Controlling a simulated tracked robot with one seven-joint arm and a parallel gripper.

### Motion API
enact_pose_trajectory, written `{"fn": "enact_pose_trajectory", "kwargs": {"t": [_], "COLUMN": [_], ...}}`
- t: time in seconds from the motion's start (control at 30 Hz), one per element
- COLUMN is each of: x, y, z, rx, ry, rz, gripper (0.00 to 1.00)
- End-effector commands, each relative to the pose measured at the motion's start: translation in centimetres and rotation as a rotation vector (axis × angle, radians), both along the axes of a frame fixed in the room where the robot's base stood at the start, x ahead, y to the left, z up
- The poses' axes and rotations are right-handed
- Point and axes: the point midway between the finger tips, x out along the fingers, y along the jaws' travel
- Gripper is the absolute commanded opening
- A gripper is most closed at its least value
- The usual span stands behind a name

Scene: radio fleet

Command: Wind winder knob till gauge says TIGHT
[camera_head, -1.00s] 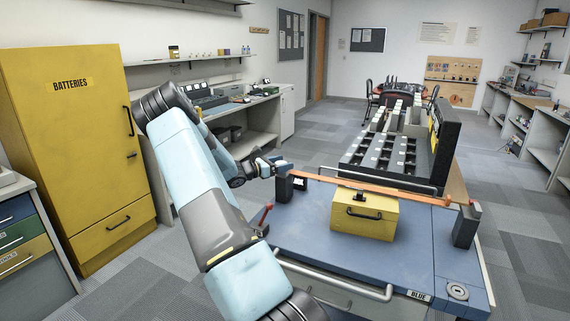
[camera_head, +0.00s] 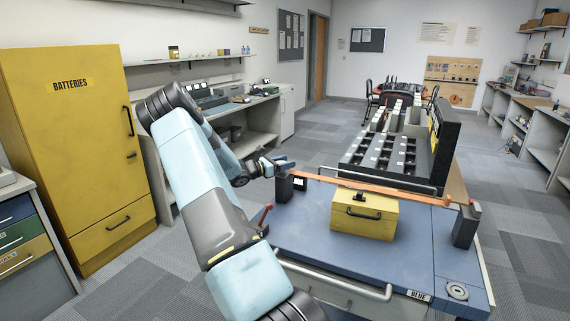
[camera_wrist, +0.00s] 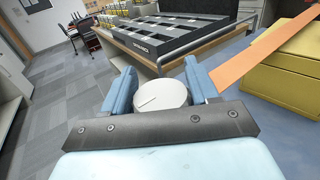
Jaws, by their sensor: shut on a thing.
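In the wrist view my gripper (camera_wrist: 160,92) has its two blue fingers on either side of a round light-grey knob (camera_wrist: 161,97) with a dark line on its face. My gripper (camera_head: 273,164) also shows in the head view at the dark post at the left end of an orange strap (camera_head: 370,187). The strap runs over a yellow case (camera_head: 364,217) to a dark post (camera_head: 465,226) on the right. The knob is hidden behind the fingers in the head view. I cannot make out a gauge reading.
The blue cart top (camera_head: 318,232) has a front rail and a label BLUE. A black rack (camera_head: 393,153) with several slots stands behind the case. A yellow battery cabinet (camera_head: 75,150) stands at the left. Grey floor is clear at the right.

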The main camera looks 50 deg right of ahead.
Motion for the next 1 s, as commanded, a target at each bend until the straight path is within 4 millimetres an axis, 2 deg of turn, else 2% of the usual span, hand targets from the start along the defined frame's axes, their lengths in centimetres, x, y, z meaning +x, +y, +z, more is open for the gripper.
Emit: {"fn": "enact_pose_trajectory", "kwargs": {"t": [0.43,1.0], "x": [0.1,-0.52], "y": [-0.01,0.35], "z": [0.05,0.05], "rx": [-0.002,-0.001], "ry": [-0.003,-0.004], "rz": [-0.08,-0.53], "gripper": [0.29,0.29]}}
